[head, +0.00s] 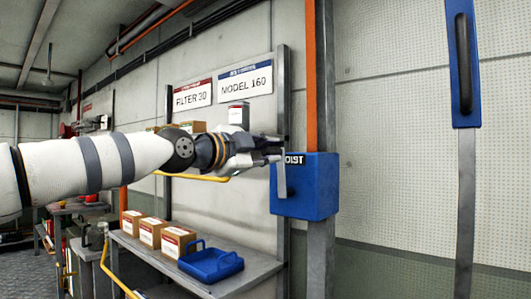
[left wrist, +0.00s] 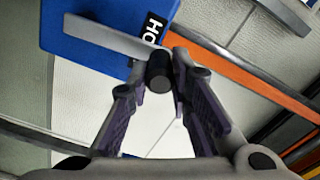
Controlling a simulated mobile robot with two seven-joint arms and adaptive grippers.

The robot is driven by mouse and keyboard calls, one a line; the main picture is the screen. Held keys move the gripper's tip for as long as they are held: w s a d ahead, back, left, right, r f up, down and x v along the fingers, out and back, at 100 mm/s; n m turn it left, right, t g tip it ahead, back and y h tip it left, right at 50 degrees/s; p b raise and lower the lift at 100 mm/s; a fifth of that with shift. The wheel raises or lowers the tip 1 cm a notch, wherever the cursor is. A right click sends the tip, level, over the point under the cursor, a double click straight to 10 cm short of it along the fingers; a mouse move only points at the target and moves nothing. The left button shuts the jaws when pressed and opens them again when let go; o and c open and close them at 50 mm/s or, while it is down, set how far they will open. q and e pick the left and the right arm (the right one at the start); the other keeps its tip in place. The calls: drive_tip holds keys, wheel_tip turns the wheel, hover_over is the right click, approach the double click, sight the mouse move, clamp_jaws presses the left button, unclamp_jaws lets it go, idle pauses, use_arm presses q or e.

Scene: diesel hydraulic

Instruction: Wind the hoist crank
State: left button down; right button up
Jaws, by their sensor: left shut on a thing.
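The blue hoist box (head: 315,190) is fixed to a grey post, with part of its "HOIST" label hidden. Its grey crank arm (head: 284,177) hangs across the left side of the box. My left gripper (head: 273,149) reaches in from the left at the top of the crank arm. In the left wrist view the box (left wrist: 85,12) and crank arm (left wrist: 106,38) show at the top. There the fingers of my left gripper (left wrist: 161,75) are shut on the black crank handle (left wrist: 158,75), one on each side. My right gripper is in neither view.
A grey shelf (head: 240,281) below my left arm carries several cartons (head: 174,242) and a blue tray (head: 211,264). A yellow rail (head: 192,177) runs just under the arm. A blue panel with a black handle (head: 463,63) stands at the right.

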use_arm(q)
drive_tip(key=shift+s+d, duration=0.2)
drive_tip(key=shift+d, duration=0.15)
drive_tip(key=c, duration=1.5)
unclamp_jaws()
drive_tip(key=shift+o, duration=0.3)
drive_tip(key=shift+s+d+r, duration=0.1)
drive_tip(key=shift+d, duration=0.05)
drive_tip(key=shift+a, duration=0.35)
drive_tip(key=v, duration=1.1)
drive_tip(key=shift+s+a, duration=0.15)
drive_tip(key=shift+s, duration=0.15)
